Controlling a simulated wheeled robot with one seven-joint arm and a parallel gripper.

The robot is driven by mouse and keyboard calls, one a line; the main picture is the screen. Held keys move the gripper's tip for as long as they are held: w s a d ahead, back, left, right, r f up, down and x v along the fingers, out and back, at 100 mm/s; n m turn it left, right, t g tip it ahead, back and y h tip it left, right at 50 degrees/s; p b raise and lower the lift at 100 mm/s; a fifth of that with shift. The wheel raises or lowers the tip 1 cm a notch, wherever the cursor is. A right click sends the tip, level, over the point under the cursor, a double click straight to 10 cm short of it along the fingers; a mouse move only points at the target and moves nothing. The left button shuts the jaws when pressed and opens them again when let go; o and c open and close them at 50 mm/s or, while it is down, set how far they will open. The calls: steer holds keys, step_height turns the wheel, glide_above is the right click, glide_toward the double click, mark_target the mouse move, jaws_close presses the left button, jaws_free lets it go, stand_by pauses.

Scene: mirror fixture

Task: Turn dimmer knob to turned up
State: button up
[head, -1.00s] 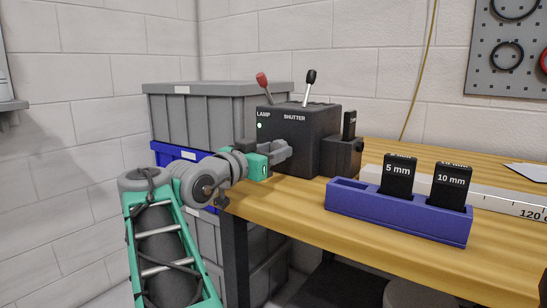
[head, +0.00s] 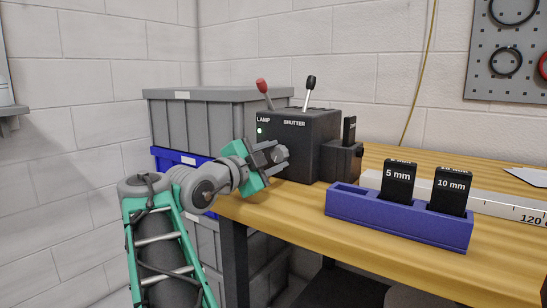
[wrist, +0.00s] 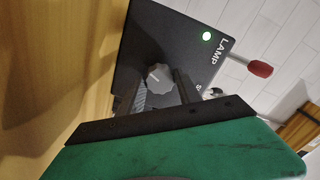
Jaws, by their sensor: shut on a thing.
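The grey dimmer knob (head: 281,153) is on the front face of the black lamp box (head: 315,150). In the wrist view the knob (wrist: 158,79) shows a pale pointer line on its face. My gripper (head: 271,155) is at the box front, tilted, and shut on the knob. In the wrist view its dark fingers (wrist: 161,92) lie one on each side of the knob. A green light glows beside the LAMP label, below the red-tipped lever (head: 263,88).
A black-tipped lever (head: 309,86) rises from the box top at the SHUTTER label. A blue rack (head: 345,207) with black 5 mm and 10 mm plates stands to the right on the wooden bench (head: 285,215). Grey bins (head: 220,108) stand behind the arm.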

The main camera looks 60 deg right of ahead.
steer(key=m, duration=1.1)
steer(key=shift+m, duration=0.3)
stand_by(0.4)
steer(key=o, duration=1.4)
steer(key=shift+c, duration=0.2)
steer(key=a, duration=0.2)
steer(key=a+p, duration=0.1)
steer(key=a, duration=0.2)
steer(key=w+a, duration=0.1)
steer(key=a, duration=0.1)
steer(key=shift+w+a, duration=0.1)
steer(key=shift+a, duration=0.25)
